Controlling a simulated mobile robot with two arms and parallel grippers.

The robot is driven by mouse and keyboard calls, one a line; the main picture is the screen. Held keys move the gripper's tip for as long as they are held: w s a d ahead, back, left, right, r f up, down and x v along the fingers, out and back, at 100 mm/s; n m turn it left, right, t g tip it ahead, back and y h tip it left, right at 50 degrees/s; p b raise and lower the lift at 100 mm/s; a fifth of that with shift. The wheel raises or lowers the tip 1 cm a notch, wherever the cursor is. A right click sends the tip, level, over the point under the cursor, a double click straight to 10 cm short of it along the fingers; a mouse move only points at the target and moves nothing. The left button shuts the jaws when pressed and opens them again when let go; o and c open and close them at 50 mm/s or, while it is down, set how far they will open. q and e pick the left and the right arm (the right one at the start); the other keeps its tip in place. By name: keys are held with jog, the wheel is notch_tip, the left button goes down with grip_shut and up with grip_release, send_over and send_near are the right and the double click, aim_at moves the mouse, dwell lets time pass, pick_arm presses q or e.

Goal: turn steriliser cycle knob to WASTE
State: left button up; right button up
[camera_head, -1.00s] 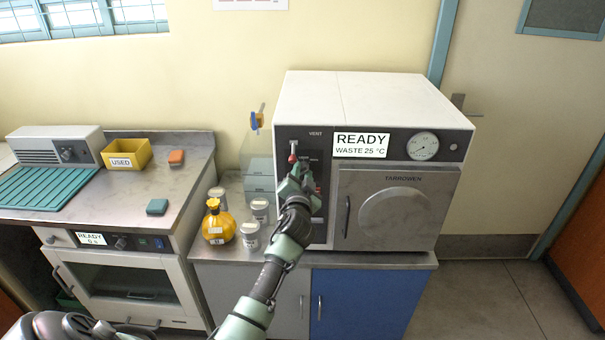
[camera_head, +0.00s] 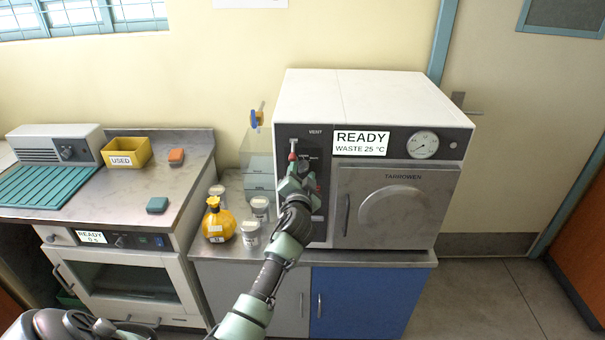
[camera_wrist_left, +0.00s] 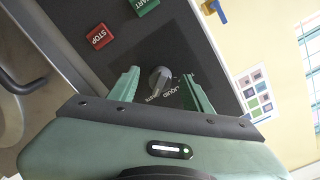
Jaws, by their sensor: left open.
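The steriliser (camera_head: 365,105) is a white box with a dark front panel and a grey door. Its display (camera_head: 361,144) reads READY, WASTE 25 °C. My left gripper (camera_head: 297,172) is at the left control panel and hides most of the knob there. In the left wrist view the grey cycle knob (camera_wrist_left: 159,78) lies between the open green fingers of the left gripper (camera_wrist_left: 160,84), with a gap visible on its right side. The label LIQUID shows beside the knob; the other lettering is partly hidden. My right gripper is out of view.
Red STOP (camera_wrist_left: 100,37) and green START buttons sit near the knob. A door handle (camera_head: 347,215) is right of my gripper. A yellow flask (camera_head: 218,222) and several lidded jars (camera_head: 250,234) stand left of the steriliser, close to my arm.

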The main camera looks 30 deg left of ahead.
pick_arm(q)
jog(key=n, duration=0.5)
jog(key=shift+n+t+b, duration=0.3)
jog(key=shift+b, duration=0.05)
jog(key=s+d+n+b, duration=0.2)
jog(key=s+d+n, duration=0.25)
jog(key=s, duration=0.25)
jog(key=s+d+f+m+g+h, duration=0.1)
jog(key=s+d+f+h, duration=0.1)
jog(key=f, duration=0.9)
jog(key=s+d+f+m+g+h, duration=0.2)
jog(key=d+f, duration=0.3)
jog(key=f, duration=0.7)
jog(key=s+d+f+m+g+h, duration=0.2)
jog(key=s+d+f, duration=0.1)
jog(key=f, duration=0.9)
jog(key=shift+s+d+f, duration=0.25)
jog(key=shift+s+d, duration=0.05)
jog(key=shift+s, duration=0.15)
jog(key=shift+m, duration=0.25)
